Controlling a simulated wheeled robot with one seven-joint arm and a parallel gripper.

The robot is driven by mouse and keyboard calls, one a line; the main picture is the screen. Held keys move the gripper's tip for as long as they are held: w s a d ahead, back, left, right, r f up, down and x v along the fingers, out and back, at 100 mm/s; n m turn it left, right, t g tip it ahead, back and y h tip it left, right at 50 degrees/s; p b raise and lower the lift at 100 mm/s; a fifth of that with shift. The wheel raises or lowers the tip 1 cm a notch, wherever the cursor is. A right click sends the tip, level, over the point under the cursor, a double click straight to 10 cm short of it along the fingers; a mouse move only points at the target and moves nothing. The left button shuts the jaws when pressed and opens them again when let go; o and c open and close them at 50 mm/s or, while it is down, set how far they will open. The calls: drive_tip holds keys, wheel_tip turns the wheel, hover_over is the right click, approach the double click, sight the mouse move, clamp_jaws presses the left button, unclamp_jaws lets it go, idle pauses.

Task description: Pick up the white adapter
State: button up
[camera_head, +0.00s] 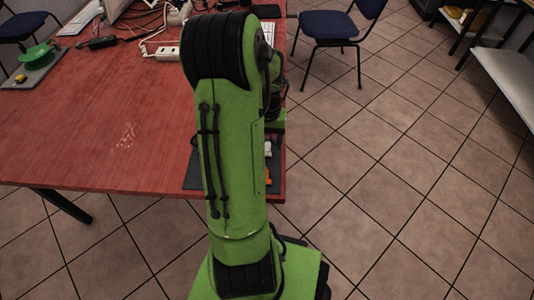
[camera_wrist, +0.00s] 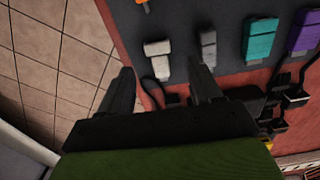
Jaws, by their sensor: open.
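The white adapter (camera_wrist: 158,58) lies on a dark mat (camera_wrist: 180,22) in the wrist view, near the mat's edge. It is a pale block with a narrower lower part. My gripper (camera_wrist: 160,68) is open, with one dark finger on each side of the adapter's lower end as seen in this view. Nothing shows held between the fingers. How high they are above the mat I cannot tell. In the head view my green arm hides the gripper and most of the mat (camera_head: 191,174).
Beside the white adapter lie a grey adapter (camera_wrist: 208,50), a teal one (camera_wrist: 260,42) and a purple one (camera_wrist: 304,34). Dark plugs and cables (camera_wrist: 285,95) lie at the right. A power strip (camera_head: 167,53) and cables lie on the red table (camera_head: 95,110). A blue chair (camera_head: 335,25) stands behind.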

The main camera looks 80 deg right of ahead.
sight(267, 150)
wheel_tip(267, 150, down, 3)
drive_tip(key=shift+f+b, duration=0.1)
drive_tip(key=shift+b, duration=0.3)
clamp_jaws()
drive_tip(key=shift+r, duration=0.25)
wheel_tip(267, 150, up, 10)
drive_tip(key=p, duration=0.4)
drive_tip(key=shift+f, duration=0.1)
